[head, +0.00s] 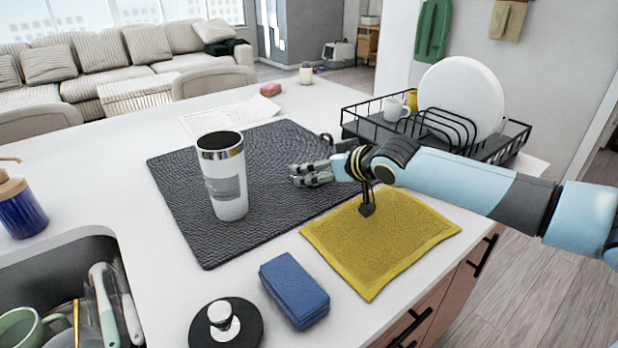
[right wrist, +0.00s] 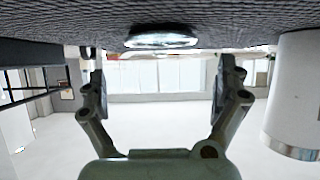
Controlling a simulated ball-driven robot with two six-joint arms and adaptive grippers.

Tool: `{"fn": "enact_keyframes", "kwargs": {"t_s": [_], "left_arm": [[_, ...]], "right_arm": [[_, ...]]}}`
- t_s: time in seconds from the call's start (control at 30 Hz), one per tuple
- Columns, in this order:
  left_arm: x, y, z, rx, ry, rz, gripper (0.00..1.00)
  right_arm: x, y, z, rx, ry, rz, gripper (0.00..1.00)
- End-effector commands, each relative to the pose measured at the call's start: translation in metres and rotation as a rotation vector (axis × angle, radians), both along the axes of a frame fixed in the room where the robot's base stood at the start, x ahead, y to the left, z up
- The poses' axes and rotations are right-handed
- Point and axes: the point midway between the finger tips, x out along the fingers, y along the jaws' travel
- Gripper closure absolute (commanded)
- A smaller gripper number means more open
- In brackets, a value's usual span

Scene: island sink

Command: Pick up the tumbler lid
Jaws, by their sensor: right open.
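The tumbler lid (right wrist: 162,37) is a clear, shiny disc on the dark woven mat (head: 190,178). In the right wrist view, which is upside down, it shows at the top, centred between the fingers. In the head view I cannot make it out from my right gripper (head: 304,174). That gripper is low over the mat, pointing left. It also shows in the right wrist view (right wrist: 160,85), its fingers wide apart with nothing gripped. The white tumbler (head: 228,185) stands upright and open-topped on the mat, left of the gripper; its side shows in the wrist view (right wrist: 300,90). My left gripper is out of view.
A yellow cloth (head: 395,245) lies under my right arm. A blue sponge (head: 295,288) and a black disc with a knob (head: 250,335) are at the front. A black dish rack (head: 515,137) with a plate stands behind the arm. The sink (head: 60,265) is front left.

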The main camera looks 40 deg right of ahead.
Motion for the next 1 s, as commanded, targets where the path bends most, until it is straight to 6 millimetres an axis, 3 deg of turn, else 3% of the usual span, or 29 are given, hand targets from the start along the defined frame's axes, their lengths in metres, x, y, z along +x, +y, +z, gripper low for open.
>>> {"fn": "enact_keyframes", "kwargs": {"t_s": [0.2,0.5,1.0], "left_arm": [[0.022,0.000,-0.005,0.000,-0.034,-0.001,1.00],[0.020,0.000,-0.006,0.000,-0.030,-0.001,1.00],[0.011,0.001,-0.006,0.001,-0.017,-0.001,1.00]], "right_arm": [[0.028,-0.002,-0.020,0.002,-0.002,-0.002,0.00],[0.033,-0.003,-0.022,0.001,0.000,0.000,0.00],[0.033,-0.003,-0.022,0.001,0.000,0.000,0.64]]}}
